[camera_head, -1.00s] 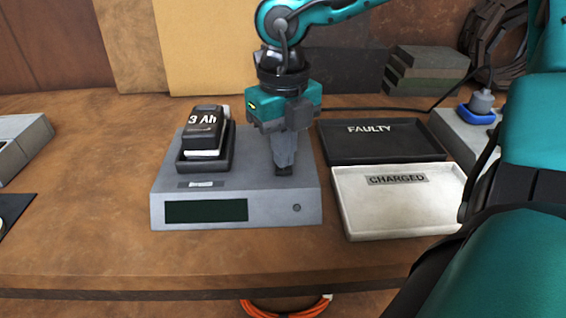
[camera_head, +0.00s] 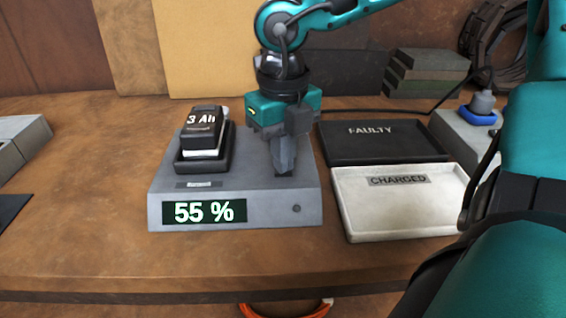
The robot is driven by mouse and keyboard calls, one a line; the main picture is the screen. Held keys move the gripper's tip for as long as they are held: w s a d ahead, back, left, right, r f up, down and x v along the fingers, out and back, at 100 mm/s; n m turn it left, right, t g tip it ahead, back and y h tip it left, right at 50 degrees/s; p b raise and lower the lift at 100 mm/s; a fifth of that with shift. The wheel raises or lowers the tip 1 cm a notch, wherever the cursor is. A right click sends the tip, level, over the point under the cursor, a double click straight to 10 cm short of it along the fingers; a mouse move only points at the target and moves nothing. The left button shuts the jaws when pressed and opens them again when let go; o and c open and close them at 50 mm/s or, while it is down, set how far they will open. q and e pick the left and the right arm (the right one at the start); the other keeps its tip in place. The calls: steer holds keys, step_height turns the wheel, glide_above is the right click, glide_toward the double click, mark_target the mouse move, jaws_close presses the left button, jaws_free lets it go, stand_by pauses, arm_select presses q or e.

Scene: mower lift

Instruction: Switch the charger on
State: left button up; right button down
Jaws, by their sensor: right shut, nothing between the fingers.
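The grey charger (camera_head: 258,212) stands on the wooden bench. Its display (camera_head: 204,212) is lit and reads "55 %" in pale green. A black battery (camera_head: 203,132) marked "3 Ah" sits in the dark bay on the charger's left side. A small round button or lamp (camera_head: 296,209) is on the front face at the right. My right gripper (camera_head: 284,172) points down over the right part of the charger's top, shut and empty, with its tips at or close to the surface. The tips hide what lies under them. My left gripper is not in view.
A black tray marked "FAULTY" (camera_head: 382,153) and a white tray marked "CHARGED" (camera_head: 398,219) lie right of the charger. A socket box with a blue plug (camera_head: 479,117) stands farther right. Grey blocks (camera_head: 428,73) are stacked behind. The bench left of the charger is mostly clear.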

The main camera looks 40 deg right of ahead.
steer(key=shift+r+p, duration=0.9)
steer(key=shift+r, duration=0.75)
steer(key=shift+r+p, duration=0.95)
steer(key=shift+r, duration=0.85)
